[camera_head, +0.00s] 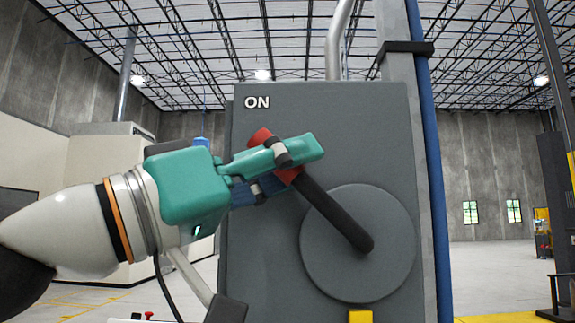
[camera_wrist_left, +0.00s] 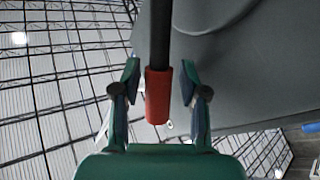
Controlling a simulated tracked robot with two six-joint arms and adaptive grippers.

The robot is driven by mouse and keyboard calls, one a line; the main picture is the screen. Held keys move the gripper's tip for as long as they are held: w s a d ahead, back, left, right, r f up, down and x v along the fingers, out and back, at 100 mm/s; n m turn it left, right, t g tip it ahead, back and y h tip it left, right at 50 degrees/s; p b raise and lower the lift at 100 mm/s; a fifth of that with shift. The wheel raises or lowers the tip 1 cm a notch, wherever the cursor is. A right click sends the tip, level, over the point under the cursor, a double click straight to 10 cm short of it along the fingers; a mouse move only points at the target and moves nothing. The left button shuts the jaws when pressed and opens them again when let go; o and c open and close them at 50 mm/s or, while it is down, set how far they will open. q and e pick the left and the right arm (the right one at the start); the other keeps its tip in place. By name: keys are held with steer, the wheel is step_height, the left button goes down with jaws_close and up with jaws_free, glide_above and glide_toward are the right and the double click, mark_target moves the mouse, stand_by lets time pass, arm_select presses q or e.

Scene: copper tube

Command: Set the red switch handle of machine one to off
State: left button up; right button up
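The switch is a black lever (camera_head: 335,215) on a round grey disc (camera_head: 390,270), on the front of a grey machine box (camera_head: 320,110). The lever slants up and left, and its red handle (camera_head: 261,137) is just below the white ON label (camera_head: 257,102). My left gripper (camera_head: 288,163) is at the handle, and its near green finger crosses in front of it, hiding part of the red. In the left wrist view, the red handle (camera_wrist_left: 158,95) lies between the two fingers of the open gripper (camera_wrist_left: 159,80), with a gap on each side. My right gripper is not in view.
A blue pipe (camera_head: 431,150) and a grey post run up along the box's right side. A yellow piece (camera_head: 360,316) shows at the box's lower edge. Open hall floor lies to the right, with a dark railing (camera_head: 560,295) at the far right.

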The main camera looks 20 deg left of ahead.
arm_select(q)
jaws_close()
